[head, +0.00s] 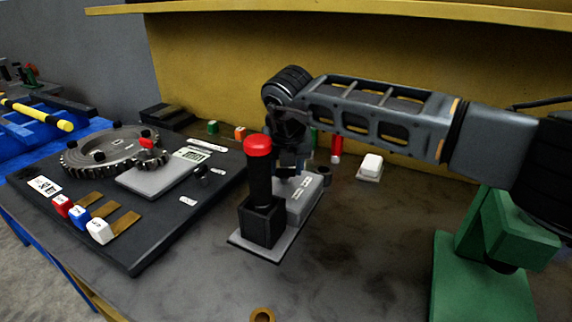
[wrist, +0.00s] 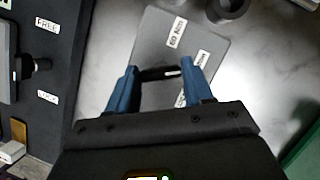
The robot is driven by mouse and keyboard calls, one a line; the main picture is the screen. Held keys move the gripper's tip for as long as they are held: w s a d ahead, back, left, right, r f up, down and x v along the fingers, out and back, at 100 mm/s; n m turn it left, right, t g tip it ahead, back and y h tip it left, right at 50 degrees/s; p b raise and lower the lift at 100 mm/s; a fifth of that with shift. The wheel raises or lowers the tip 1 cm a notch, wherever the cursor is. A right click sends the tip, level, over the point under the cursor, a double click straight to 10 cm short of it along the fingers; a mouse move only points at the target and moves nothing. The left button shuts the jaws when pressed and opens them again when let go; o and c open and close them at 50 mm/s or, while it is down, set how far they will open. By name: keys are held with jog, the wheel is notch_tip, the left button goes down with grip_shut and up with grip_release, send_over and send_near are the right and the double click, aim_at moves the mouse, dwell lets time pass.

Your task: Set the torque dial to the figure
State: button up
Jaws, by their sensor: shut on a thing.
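The torque unit is a grey box (head: 306,203) with white labels, standing on a light base plate behind a black holder. It also shows in the wrist view (wrist: 152,38), where one label reads 60 Nm and another, beside the right finger, is partly hidden. My gripper (head: 289,172) reaches down over the box. In the wrist view, the blue fingers of my gripper (wrist: 158,74) stand on either side of a dark bar with a white mark, the dial (wrist: 158,73), and are shut on it. The figure the mark points to cannot be read.
A red-capped black tool (head: 258,178) stands upright in the holder (head: 261,222), close in front of my gripper. At left, a dark board (head: 150,235) carries a gear ring (head: 100,152) and red, blue and white blocks. A green stand (head: 480,270) is at right. The front table is mostly clear.

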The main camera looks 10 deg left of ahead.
dwell(0.5)
jog(key=o, duration=1)
jog(key=shift+o, duration=0.2)
jog(key=v, duration=0.7)
jog(key=shift+r+b, duration=0.4)
jog(key=shift+s, duration=0.1)
